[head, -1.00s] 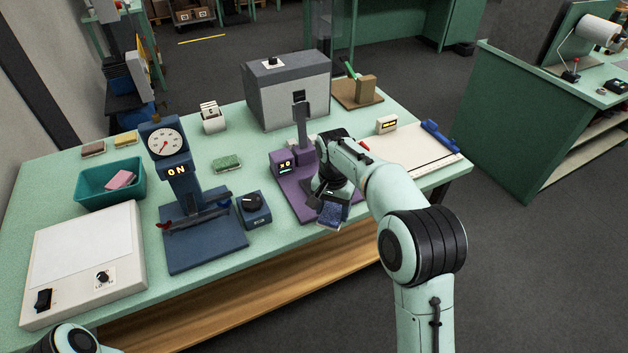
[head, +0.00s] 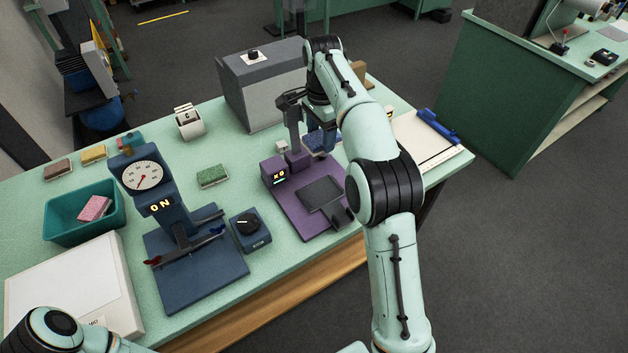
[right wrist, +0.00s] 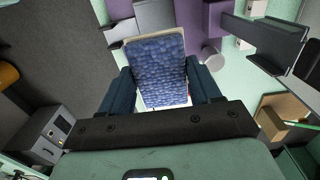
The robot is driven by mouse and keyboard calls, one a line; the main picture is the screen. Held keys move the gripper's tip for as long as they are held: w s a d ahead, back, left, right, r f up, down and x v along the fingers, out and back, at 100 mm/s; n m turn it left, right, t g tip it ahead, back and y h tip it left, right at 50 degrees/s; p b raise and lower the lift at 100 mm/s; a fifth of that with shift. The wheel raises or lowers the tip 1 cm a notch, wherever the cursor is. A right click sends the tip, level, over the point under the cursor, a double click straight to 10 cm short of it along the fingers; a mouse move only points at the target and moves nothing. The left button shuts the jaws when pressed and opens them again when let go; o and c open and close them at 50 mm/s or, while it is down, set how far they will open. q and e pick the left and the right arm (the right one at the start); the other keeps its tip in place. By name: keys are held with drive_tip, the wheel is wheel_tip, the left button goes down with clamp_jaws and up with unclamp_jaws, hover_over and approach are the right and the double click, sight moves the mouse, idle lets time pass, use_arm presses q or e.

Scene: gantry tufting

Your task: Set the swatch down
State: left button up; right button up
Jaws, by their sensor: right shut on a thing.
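The blue swatch (right wrist: 157,72), a textured block with a pale edge, is gripped between the two dark fingers of my right gripper (right wrist: 162,88) in the right wrist view. In the head view the swatch (head: 321,143) shows as a small blue patch beneath my right gripper (head: 318,138), above the table behind the purple device. The arm partly hides it. I cannot tell how high it hangs. Only part of my left arm shows at the lower left; its gripper is out of view.
The purple device (head: 287,208) with a dark plate (head: 321,193) and an upright post stands close in front. A grey box (head: 254,98) is behind. A green swatch (head: 212,176), a blue dial press (head: 185,262), a teal bin (head: 68,236) and a white board (head: 425,146) share the table.

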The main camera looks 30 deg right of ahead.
drive_tip(key=b, duration=0.3)
approach(320, 192)
drive_tip(key=shift+s+f, duration=0.2)
drive_tip(key=shift+s, duration=0.05)
drive_tip(key=shift+w+f, duration=0.1)
drive_tip(key=shift+f, duration=0.1)
wheel_tip(320, 192, down, 6)
drive_tip(key=shift+r+b, duration=0.25)
drive_tip(key=shift+b, duration=0.1)
use_arm(q)
drive_tip(key=s+f, duration=0.5)
drive_tip(key=shift+s+g, duration=0.3)
drive_tip(key=shift+s, duration=0.1)
use_arm(e)
drive_tip(key=shift+f, duration=0.1)
drive_tip(key=shift+f, duration=0.15)
drive_tip(key=o, duration=1)
